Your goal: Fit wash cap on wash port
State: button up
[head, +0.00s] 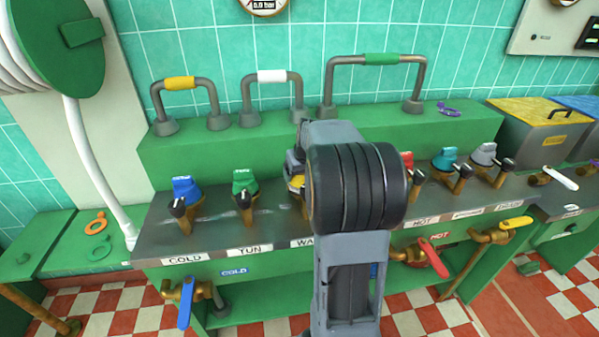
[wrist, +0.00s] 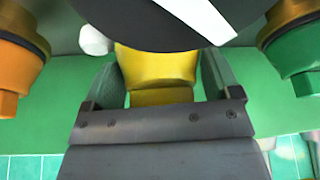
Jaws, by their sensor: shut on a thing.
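My gripper (wrist: 160,78) is shut on a yellow cap (wrist: 156,65) in the wrist view, one grey-green finger on each side. A black disc with a white stripe covers the cap's far end. In the head view, a sliver of the yellow cap (head: 297,182) shows beside my arm, above the label starting "WA" (head: 302,242). A bit of the brass wash port (head: 306,207) shows below it. My arm hides most of the cap and port there. I cannot tell whether the cap is seated on the port or just above it.
A blue cap (head: 186,188) and a green cap (head: 244,181) stand on ports to the left. Red (head: 407,162), teal (head: 445,158) and grey (head: 484,153) caps stand to the right. An orange cap (wrist: 15,65) is close beside my gripper in the wrist view. Pipe handles (head: 270,77) rise behind.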

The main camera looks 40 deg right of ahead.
jog(key=shift+f, duration=0.3)
jog(key=o, duration=0.7)
jog(key=p+v, duration=0.1)
jog(key=v, duration=1.3)
